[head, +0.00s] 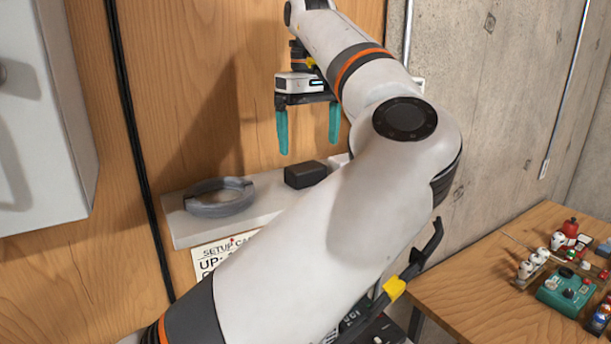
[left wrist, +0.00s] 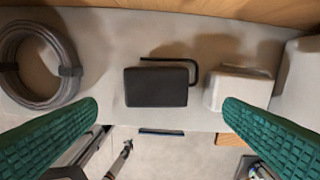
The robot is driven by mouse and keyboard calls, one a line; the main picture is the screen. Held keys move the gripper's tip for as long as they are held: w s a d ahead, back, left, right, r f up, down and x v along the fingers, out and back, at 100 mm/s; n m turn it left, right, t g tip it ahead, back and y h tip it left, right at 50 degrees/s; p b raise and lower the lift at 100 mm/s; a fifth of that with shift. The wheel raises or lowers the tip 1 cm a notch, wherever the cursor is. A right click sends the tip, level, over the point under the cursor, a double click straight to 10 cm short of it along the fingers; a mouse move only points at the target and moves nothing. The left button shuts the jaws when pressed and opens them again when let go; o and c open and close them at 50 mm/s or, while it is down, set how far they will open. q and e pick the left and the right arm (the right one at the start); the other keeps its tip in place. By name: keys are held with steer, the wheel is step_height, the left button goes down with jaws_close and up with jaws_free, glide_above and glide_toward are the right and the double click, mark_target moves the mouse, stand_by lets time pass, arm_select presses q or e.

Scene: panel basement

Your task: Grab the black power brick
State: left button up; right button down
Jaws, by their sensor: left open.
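The black power brick (head: 305,175) sits on a pale shelf against the wooden panel. In the left wrist view the black power brick (left wrist: 157,88) lies near the middle, with a thin black bent piece behind it. My left gripper (head: 309,137) is open and empty, its teal fingers pointing down above the shelf. In the left wrist view its fingertips appear to either side of the brick, with gaps between. I cannot identify my right gripper in either view.
A grey cable coil (left wrist: 42,66) lies left of the brick on the shelf (head: 182,229). A white block (left wrist: 240,88) stands close on its right. A grey cabinet (head: 45,120) hangs at left. A wooden table (head: 470,270) with small items is at right.

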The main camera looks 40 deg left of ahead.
mark_target(304, 165)
arm_select(q)
steer(key=f, duration=0.2)
steer(key=shift+w+a+f, duration=0.25)
steer(key=shift+a+f, duration=0.1)
steer(key=f, duration=0.3)
steer(key=shift+s+p, duration=0.35)
steer(key=shift+s, duration=0.05)
steer(key=shift+f, duration=0.4)
steer(key=shift+w, duration=0.1)
arm_select(e)
steer(key=shift+w+a+r, duration=0.35)
steer(key=shift+w+a, duration=0.35)
steer(key=shift+w, duration=0.1)
arm_select(q)
steer(key=c, duration=1.1)
steer(key=shift+c, duration=0.2)
arm_select(e)
steer(key=shift+d, duration=0.25)
arm_select(q)
steer(key=shift+a+r, duration=0.15)
steer(key=shift+a, duration=0.05)
arm_select(e)
steer(key=shift+w+d, duration=0.1)
steer(key=shift+d, duration=0.05)
